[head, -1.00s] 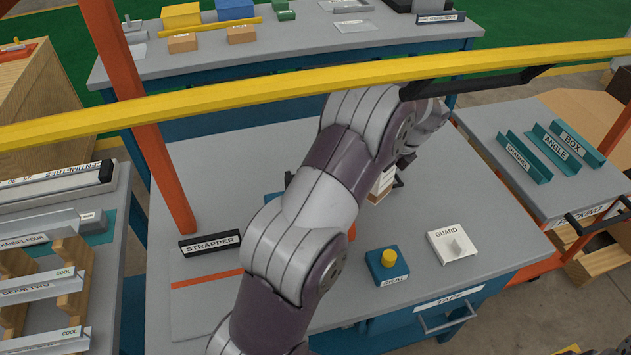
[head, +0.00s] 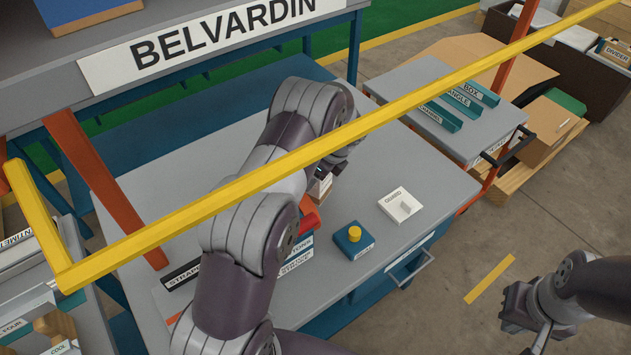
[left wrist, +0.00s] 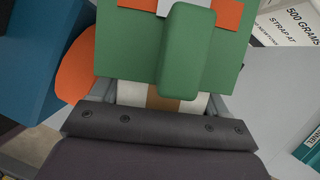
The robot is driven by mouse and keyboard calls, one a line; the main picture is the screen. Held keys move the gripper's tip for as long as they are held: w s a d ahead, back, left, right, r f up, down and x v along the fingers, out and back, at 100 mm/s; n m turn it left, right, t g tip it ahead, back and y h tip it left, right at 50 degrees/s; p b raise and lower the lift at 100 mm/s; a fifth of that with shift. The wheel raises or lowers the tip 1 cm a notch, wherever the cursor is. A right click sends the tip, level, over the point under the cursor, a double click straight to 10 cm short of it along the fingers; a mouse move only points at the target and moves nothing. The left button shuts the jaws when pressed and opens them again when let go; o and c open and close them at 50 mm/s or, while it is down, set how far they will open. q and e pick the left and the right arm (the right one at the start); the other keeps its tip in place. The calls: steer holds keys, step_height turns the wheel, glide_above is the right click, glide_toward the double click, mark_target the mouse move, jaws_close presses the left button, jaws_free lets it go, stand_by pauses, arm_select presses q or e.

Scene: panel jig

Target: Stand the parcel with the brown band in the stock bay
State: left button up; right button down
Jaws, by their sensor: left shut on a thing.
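The parcel with the brown band (left wrist: 163,101) shows in the left wrist view as a white strip with a brown stripe, between the fingers of my left gripper (left wrist: 165,108). The left gripper is shut on it. A green block with a raised lug covers the rest of it there. In the head view a small part of a white and brown box (head: 320,184) shows below my left wrist; my arm hides most of the grip. My right gripper (head: 530,325) hangs at the lower right, away from the bench; its jaw gap is unclear. I cannot make out the stock bay.
The grey bench (head: 405,160) carries a blue seal block with a yellow button (head: 354,238), a white guard plate (head: 401,205) and a red-orange block (head: 308,216). A yellow rail (head: 420,98) crosses above. A side cart (head: 420,80) holds teal channels. Bare bench lies right of my left arm.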

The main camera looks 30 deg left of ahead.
arm_select(q)
steer(key=shift+f, duration=2.05)
steer(key=shift+f, duration=0.1)
steer(key=o, duration=1.4)
steer(key=shift+d, duration=0.1)
